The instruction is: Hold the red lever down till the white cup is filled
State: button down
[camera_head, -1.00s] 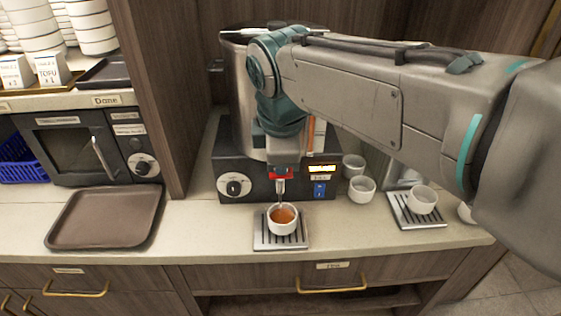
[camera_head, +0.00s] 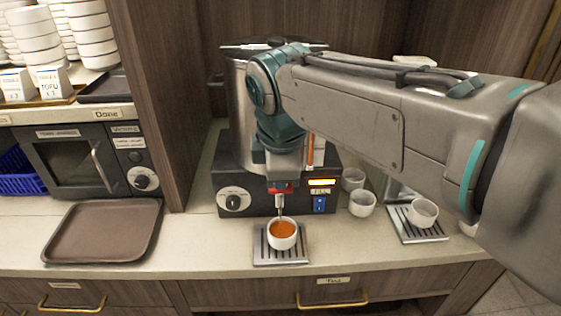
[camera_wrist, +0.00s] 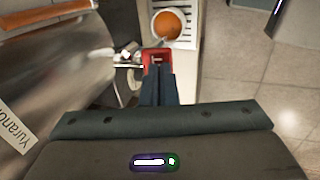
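The white cup (camera_head: 283,246) stands upright on a slatted drip tray (camera_head: 262,257) under the spout of the sauce dispenser (camera_head: 257,202). Orange-brown sauce (camera_head: 282,229) is in it, up close to the rim. The cup also shows at the top of the wrist view (camera_wrist: 152,36). The red lever (camera_head: 279,188) is on the dispenser's front, just above the spout, partly hidden by my gripper (camera_head: 283,180). In the wrist view my fingers (camera_wrist: 158,80) are together, with their tips against the red lever (camera_wrist: 158,57); no object shows between them.
Empty white cups (camera_head: 362,203) stand right of the dispenser, and another cup (camera_head: 423,212) is on a second drip tray (camera_head: 408,234). A brown tray (camera_head: 100,232) lies at left before a microwave (camera_head: 72,160). The counter between the brown tray and the drip tray is clear.

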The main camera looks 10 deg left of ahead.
jog(key=shift+r+p, duration=0.65)
jog(key=shift+r, duration=0.15)
jog(key=shift+r+p, duration=0.6)
jog(key=shift+r, duration=0.05)
notch_tip(320, 180, up, 13)
jog(key=p, duration=0.2)
jog(key=shift+s+f, duration=0.15)
jog(key=shift+s, duration=0.3)
jog(key=s+d+f+m, duration=0.4)
jog(key=d+f+m, duration=0.5)
jog(key=f+m, duration=0.1)
jog(key=s+d+f+m, duration=0.4)
jog(key=d+f+m, duration=0.5)
jog(key=f, duration=0.4)
jog(key=shift+d+m+g+h, duration=0.3)
jog(key=shift+d+m, duration=0.1)
jog(key=shift+d, duration=0.3)
